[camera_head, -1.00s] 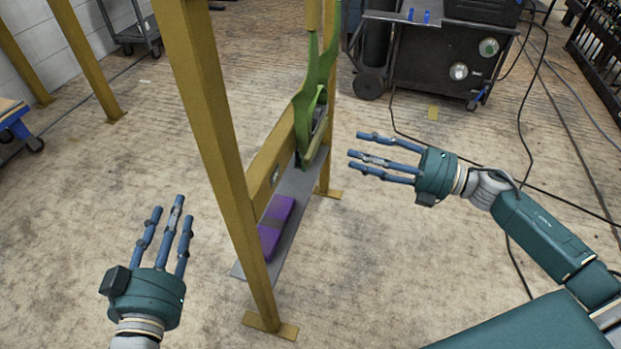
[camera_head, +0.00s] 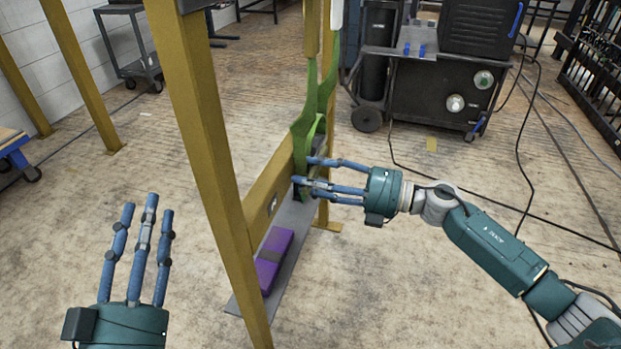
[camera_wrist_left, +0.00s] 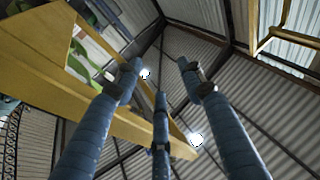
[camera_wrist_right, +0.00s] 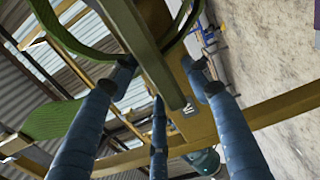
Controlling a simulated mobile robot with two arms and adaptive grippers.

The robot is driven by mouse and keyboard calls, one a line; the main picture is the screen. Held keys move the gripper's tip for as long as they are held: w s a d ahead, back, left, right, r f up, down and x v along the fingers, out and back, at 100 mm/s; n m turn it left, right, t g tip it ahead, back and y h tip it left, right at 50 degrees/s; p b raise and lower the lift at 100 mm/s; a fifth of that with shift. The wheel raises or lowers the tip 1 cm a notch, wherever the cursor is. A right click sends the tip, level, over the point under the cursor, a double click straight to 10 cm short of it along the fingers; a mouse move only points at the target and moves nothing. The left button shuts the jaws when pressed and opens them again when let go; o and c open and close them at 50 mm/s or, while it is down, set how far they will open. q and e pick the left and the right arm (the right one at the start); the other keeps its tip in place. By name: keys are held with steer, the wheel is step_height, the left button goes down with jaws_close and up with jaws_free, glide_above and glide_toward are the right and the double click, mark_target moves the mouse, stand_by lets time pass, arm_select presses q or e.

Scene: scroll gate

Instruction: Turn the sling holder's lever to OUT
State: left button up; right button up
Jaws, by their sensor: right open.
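A green sling (camera_head: 307,125) hangs inside the yellow gate frame (camera_head: 215,150); it shows close up in the right wrist view (camera_wrist_right: 55,120). My right gripper (camera_head: 308,180) is open, its fingers reaching left to the sling's lower end and overlapping it; contact cannot be told. In the right wrist view a long olive bar (camera_wrist_right: 145,50) runs ahead of the spread fingers, near a small marked plate (camera_wrist_right: 188,105). I cannot tell whether this bar is the holder's lever. My left gripper (camera_head: 148,205) is open and empty, left of the near post.
A purple block (camera_head: 273,260) lies on the grey shelf plate (camera_head: 290,228) low in the gate. A dark machine cart (camera_head: 440,95) stands behind, with cables on the floor at right. A grey trolley (camera_head: 128,50) stands back left.

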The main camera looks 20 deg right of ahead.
steer(key=shift+c, duration=0.2)
jaws_close()
